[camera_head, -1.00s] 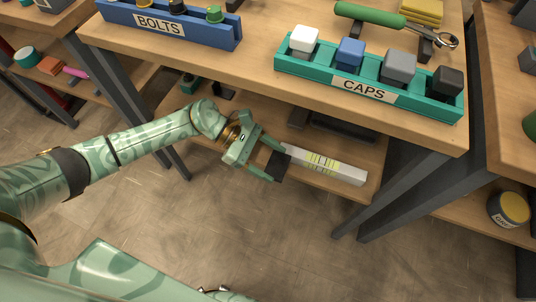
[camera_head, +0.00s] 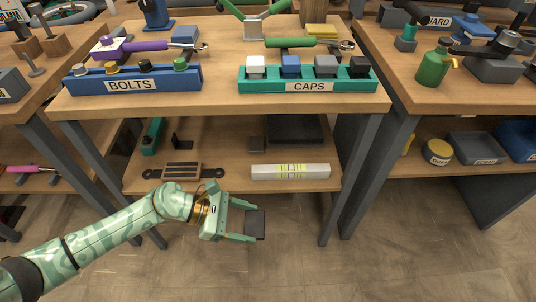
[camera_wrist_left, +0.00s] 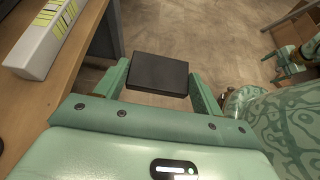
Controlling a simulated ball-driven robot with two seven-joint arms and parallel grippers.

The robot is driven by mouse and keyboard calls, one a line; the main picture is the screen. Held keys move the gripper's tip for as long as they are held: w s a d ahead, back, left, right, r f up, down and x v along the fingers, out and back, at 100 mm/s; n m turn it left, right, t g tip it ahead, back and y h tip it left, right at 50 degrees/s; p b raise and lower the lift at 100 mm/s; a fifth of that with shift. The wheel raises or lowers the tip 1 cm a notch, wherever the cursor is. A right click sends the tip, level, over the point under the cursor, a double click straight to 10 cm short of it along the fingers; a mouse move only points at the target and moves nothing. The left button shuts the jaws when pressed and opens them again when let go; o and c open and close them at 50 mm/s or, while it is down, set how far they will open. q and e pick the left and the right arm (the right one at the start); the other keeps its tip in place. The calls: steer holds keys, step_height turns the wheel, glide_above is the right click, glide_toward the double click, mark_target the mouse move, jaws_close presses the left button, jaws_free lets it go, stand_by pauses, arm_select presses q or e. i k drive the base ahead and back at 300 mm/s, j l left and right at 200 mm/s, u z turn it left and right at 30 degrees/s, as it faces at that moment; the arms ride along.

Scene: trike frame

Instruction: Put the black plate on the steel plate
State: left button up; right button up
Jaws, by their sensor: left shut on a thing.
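My left gripper (camera_head: 250,224) is shut on the black plate (camera_head: 254,225), a flat dark rectangle. It holds the plate in the air in front of the lower shelf. In the left wrist view, the black plate (camera_wrist_left: 158,74) sits between the two fingers of the left gripper (camera_wrist_left: 162,84). I cannot surely pick out the steel plate. A flat dark grey piece (camera_head: 297,129) lies at the back of the lower shelf, partly hidden under the bench top. Green parts that seem to be my right gripper (camera_wrist_left: 288,62) show small at the right of the left wrist view.
The bench top holds a blue BOLTS rack (camera_head: 130,85), a green CAPS rack (camera_head: 308,86) and tools. A white bar with yellow markings (camera_head: 290,171) lies on the lower shelf's front edge. Dark bench legs stand either side. The floor below my left gripper is clear.

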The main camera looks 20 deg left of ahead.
mark_target(256, 143)
steer(key=i+j, duration=0.2)
steer(key=i, duration=0.3)
steer(key=i+j+u, duration=0.1)
steer(key=i, duration=0.4)
steer(key=j, duration=0.1)
